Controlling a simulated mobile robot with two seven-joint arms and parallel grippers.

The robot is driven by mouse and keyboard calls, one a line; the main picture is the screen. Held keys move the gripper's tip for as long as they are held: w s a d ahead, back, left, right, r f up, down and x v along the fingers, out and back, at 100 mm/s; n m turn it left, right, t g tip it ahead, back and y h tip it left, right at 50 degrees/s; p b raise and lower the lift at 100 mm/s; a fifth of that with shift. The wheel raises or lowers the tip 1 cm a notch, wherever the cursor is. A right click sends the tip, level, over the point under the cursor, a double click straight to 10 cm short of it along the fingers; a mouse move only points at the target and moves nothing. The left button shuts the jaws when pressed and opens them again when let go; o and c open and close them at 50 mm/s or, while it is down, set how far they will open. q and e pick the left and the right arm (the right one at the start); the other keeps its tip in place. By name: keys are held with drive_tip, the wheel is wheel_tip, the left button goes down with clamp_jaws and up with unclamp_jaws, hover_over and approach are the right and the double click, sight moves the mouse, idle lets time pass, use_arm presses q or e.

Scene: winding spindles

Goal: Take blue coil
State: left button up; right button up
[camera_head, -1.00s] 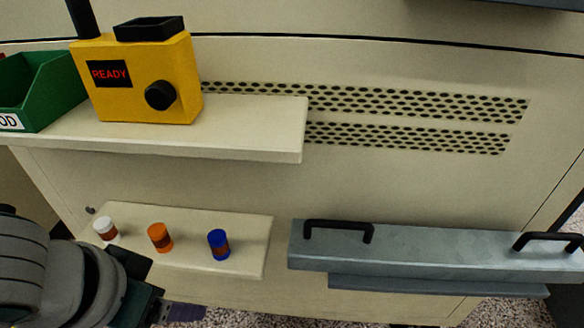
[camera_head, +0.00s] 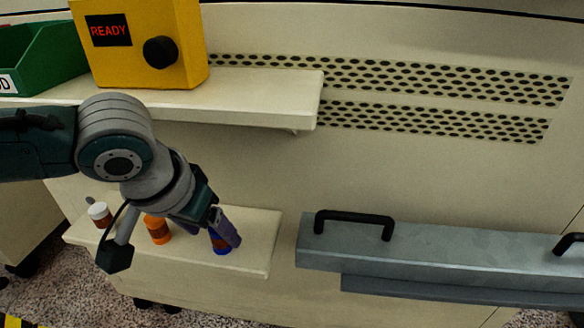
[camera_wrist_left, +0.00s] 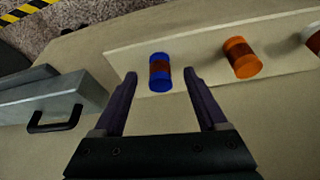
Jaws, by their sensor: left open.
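The blue coil (camera_head: 219,243) stands on the low cream shelf (camera_head: 262,240), a blue spool with a brown winding. In the head view my left gripper (camera_head: 226,232) is right at it and hides much of it. In the left wrist view the blue coil (camera_wrist_left: 160,72) shows whole, ahead of and between the two fingertips of my open left gripper (camera_wrist_left: 160,75). The fingers are spread to either side of it and nothing is held. My right gripper is not in view.
An orange coil (camera_head: 158,229) and a white coil (camera_head: 99,214) stand left of the blue one. Above is a shelf (camera_head: 270,103) with a yellow READY box (camera_head: 150,60) and a green bin (camera_head: 45,60). A grey drawer-like box (camera_head: 420,257) with black handles is to the right.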

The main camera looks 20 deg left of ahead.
use_arm(q)
drive_tip(key=shift+w+a+f+b, duration=0.1)
drive_tip(key=shift+w+f+b, duration=0.65)
drive_tip(key=shift+w+f, duration=0.3)
drive_tip(key=shift+f, duration=0.4)
drive_tip(key=shift+r, duration=0.1)
clamp_jaws()
